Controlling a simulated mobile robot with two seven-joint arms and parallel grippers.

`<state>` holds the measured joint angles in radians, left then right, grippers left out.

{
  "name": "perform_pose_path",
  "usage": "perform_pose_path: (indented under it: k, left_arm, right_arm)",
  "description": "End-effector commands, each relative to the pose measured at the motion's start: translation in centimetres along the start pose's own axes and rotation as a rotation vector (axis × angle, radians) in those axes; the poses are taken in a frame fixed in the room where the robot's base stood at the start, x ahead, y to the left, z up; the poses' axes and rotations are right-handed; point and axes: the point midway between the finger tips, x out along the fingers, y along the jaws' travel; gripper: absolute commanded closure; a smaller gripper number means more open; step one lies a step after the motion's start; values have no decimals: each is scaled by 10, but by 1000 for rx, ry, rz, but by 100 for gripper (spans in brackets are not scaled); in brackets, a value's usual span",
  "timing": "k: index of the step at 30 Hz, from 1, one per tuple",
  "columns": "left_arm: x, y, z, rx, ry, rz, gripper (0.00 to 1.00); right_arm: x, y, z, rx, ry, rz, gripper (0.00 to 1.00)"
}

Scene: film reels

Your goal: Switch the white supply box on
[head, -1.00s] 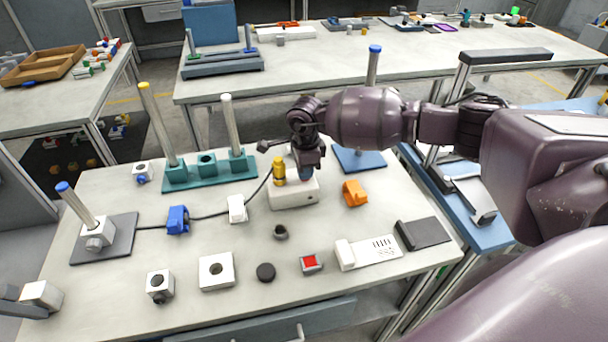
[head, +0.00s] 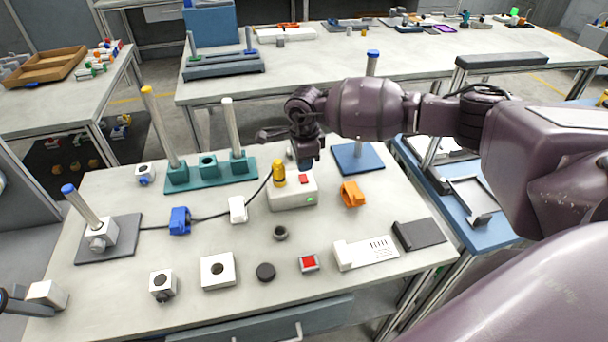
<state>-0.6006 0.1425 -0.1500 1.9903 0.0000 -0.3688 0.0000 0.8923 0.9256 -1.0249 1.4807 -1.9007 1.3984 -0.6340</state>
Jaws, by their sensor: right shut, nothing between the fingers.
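The white supply box (head: 291,198) stands at the back middle of the near table. It has a red switch (head: 303,179) on top, a small green light lit on its front, and a yellow plug (head: 279,174) standing on its left part. A dark cable (head: 208,217) runs from the plug to the left. My right gripper (head: 305,163) is shut and empty, pointing down just behind and above the red switch, apart from it as far as I can see.
A teal base with posts (head: 210,176) stands left of the box, and a blue base with a post (head: 357,158) behind right. An orange part (head: 352,194) lies to the right. A blue clamp (head: 180,221), a white block (head: 237,209) and a red button (head: 309,263) are nearby.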

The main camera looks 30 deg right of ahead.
Motion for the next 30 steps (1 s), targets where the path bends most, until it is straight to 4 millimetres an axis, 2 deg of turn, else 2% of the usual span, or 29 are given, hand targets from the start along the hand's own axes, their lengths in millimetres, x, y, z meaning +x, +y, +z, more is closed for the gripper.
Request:
perform_pose_path:
  k: [14,30]
  left_arm:
    - [-8,-2,-19,0,15,-1,100]
    - [-8,-2,-19,0,15,-1,100]
  right_arm:
    - [-32,0,0,0,0,-2,100]
    - [-32,0,0,0,0,0,100]
